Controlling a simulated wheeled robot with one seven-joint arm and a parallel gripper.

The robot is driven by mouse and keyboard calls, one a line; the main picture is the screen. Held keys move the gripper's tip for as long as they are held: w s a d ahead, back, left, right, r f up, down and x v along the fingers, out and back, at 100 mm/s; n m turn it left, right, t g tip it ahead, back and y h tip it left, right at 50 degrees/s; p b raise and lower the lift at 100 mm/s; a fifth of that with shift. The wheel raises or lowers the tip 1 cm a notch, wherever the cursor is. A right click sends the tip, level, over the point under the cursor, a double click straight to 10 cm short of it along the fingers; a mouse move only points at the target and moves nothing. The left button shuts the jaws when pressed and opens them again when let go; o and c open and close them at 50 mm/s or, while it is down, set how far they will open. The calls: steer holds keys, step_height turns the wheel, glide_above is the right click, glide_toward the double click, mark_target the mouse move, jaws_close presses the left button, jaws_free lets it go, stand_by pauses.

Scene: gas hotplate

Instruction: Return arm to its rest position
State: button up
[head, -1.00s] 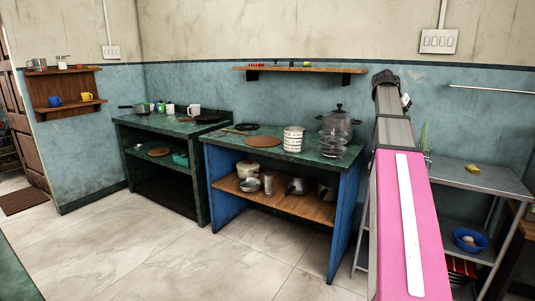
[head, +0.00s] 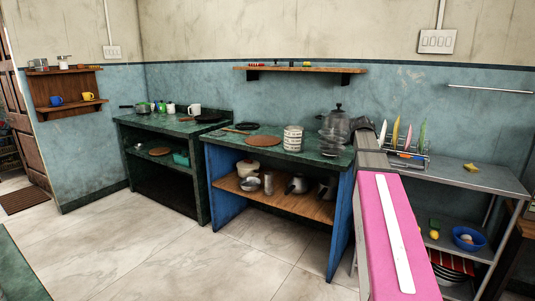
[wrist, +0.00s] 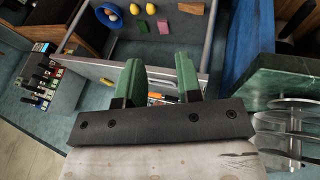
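My arm, pink and grey, reaches up from the lower right of the head view and ends near the dish rack (head: 405,158). My gripper (wrist: 158,63) shows in the wrist view as two green fingers spread apart, with nothing between them. In the head view the fingers are hidden behind the arm or too small to make out. The wrist view looks over the metal shelf unit, with a glass-like stack (wrist: 288,125) close at the right.
The floor (head: 120,250) in front is clear.

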steer(key=s+a+f+n+y, duration=0.1)
steer(key=s+a+f+n, duration=0.1)
steer(key=s+a+f, duration=0.4)
steer(key=s+a+f+n+y, duration=0.2)
steer(key=s+a+f, duration=0.5)
steer(key=f, duration=0.9)
steer(key=s+a+f+n+g+y, duration=0.1)
steer(key=s+a+f+n+y, duration=0.1)
steer(key=s+a+f, duration=0.5)
steer(key=a+f, duration=0.4)
steer(key=shift+f, duration=0.2)
steer(key=shift+s, duration=0.1)
